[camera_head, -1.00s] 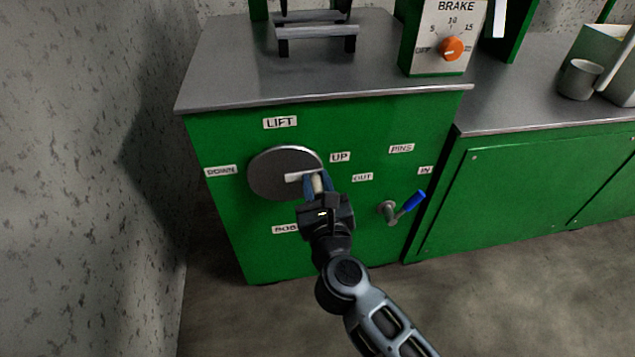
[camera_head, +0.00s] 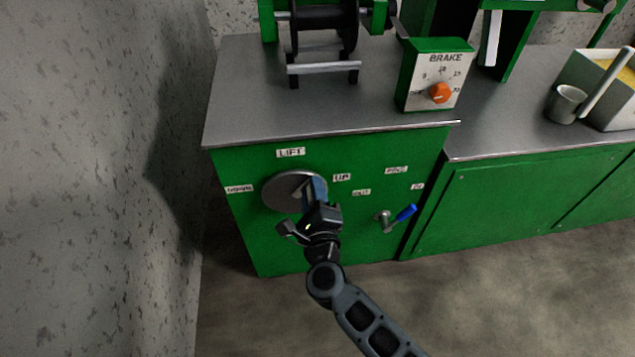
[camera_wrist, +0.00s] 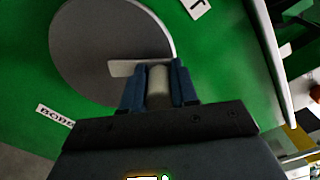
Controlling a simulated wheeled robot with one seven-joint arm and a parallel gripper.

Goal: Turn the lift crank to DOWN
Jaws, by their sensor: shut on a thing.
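The lift crank (camera_head: 279,191) is a grey disc with a pale arm on the front of the green cabinet, seen also in the wrist view (camera_wrist: 95,40). The LIFT label (camera_head: 290,153) is above it, the DOWN label (camera_head: 239,189) to its left and the UP label (camera_head: 342,177) to its right. My gripper (camera_head: 314,188) is at the disc's right side. In the wrist view its blue fingers (camera_wrist: 159,88) are shut on the pale round crank handle (camera_wrist: 159,86), at the end of the crank arm (camera_wrist: 125,68). In the head view the gripper hides the handle.
A small crank with a blue handle (camera_head: 405,213) sticks out to the right of my gripper, by the PINS label (camera_head: 396,170). The brake box (camera_head: 447,70) with an orange knob stands on the grey top. A speckled wall (camera_head: 110,170) is close on the left.

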